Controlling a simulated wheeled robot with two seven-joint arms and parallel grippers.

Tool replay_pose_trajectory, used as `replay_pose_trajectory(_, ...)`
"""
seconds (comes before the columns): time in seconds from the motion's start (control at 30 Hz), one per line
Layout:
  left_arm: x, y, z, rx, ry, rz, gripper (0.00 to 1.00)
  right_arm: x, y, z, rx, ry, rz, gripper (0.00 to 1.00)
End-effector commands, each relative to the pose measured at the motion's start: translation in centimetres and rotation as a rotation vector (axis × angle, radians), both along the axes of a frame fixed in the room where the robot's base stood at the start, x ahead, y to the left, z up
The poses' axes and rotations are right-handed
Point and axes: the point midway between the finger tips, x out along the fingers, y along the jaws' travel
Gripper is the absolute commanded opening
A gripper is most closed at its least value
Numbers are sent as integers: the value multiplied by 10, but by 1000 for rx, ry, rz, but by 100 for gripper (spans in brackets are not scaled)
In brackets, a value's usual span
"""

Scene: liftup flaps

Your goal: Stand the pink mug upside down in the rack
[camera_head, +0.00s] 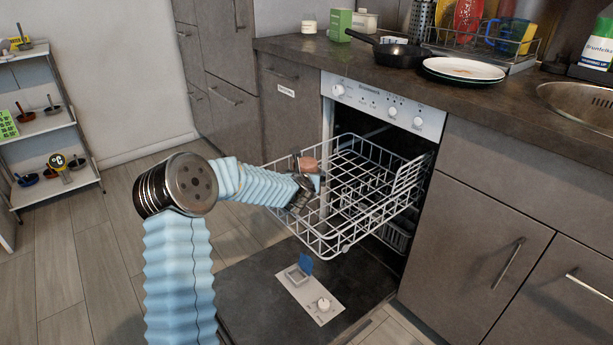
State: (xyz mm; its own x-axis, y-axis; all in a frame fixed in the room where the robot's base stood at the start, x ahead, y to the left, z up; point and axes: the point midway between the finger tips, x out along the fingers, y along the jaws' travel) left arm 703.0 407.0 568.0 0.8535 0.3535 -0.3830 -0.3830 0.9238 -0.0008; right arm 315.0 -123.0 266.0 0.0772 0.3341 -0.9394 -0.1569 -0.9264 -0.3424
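The pink mug (308,163) shows as a small brownish-pink shape at the left side of the wire rack (345,208). My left gripper (306,178) is right at the mug, over the rack's left edge. The gripper and wrist hide much of the mug, so I cannot tell which way up it is, whether it rests on the wires, or whether the fingers grip it. The rack is pulled out of the dishwasher and otherwise looks empty. My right gripper is not in view.
The dishwasher door (345,285) is folded down below the rack. The counter (460,88) above holds a black pan (402,55), stacked plates (464,69) and a dish drainer (490,62). A shelf (45,125) stands at the far left. The floor between is clear.

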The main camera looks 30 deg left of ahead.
Motion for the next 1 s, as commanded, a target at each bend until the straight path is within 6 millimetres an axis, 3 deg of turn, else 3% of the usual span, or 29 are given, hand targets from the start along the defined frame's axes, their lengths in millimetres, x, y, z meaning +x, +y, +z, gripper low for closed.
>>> replay_pose_trajectory(0.1,-19,-7,7,3,0,0,100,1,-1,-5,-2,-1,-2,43)
replay_pose_trajectory(0.3,-33,-13,14,1,1,1,100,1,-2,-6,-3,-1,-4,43)
replay_pose_trajectory(1.0,-33,-14,14,1,1,1,100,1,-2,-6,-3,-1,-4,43)
